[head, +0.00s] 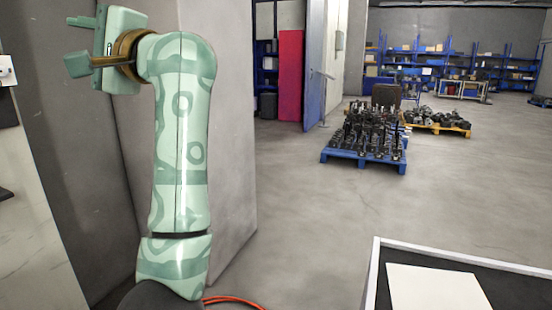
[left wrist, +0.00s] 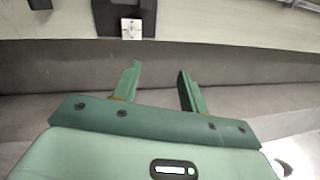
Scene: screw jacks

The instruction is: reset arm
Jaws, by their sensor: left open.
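My left arm rises at the left of the head view, bent at the top, with its gripper (head: 72,43) pointing left near the wall. In the left wrist view the two green fingers of this gripper (left wrist: 158,82) stand apart with nothing between them. It is open and empty. The gripper faces a pale wall with a white switch plate (left wrist: 131,29), which looks apart from the fingers. The right gripper is in neither view.
A grey wall block (head: 225,120) stands close behind my left arm. A dark tray with a pale rim (head: 372,275) holds a white sheet (head: 436,288) at the lower right. A blue pallet (head: 363,160) of dark screw jacks stands farther off. The grey floor between is clear.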

